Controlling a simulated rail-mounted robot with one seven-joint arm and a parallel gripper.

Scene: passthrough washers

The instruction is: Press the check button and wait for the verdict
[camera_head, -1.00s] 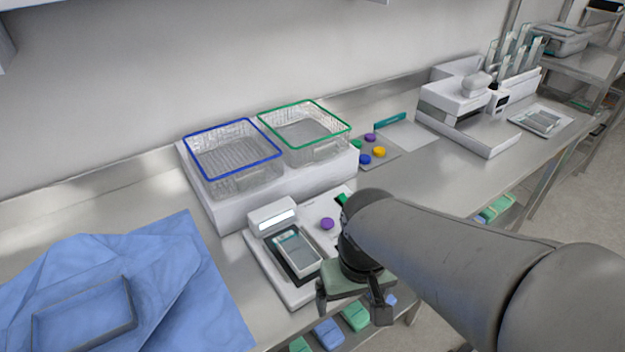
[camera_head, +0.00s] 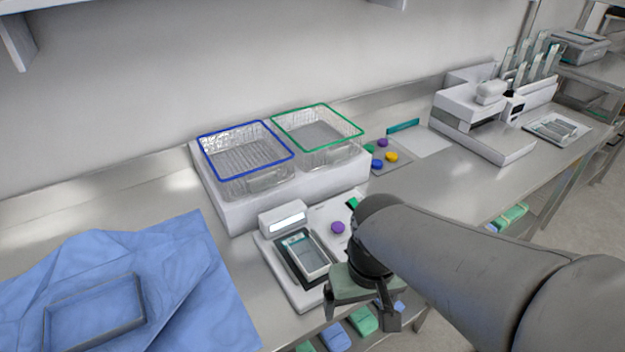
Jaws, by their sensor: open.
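A white check device (camera_head: 310,292) stands on the steel bench, with a lit white display (camera_head: 287,222) at its back left. A small clear-topped tray (camera_head: 307,254) sits in its dark recess. A purple round button-like disc (camera_head: 338,228) is on the white surface right of the tray. Which part is the check button I cannot tell for sure. A green piece (camera_head: 352,203) shows partly behind my arm. My gripper (camera_head: 360,312) is open and points down at the device's front right, to the right of the tray.
Coloured discs (camera_head: 391,157) lie to the right. A blue cloth (camera_head: 190,280) with a rectangular frame covers the left bench. A white machine (camera_head: 480,125) stands far right. Coloured packs lie below the front edge.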

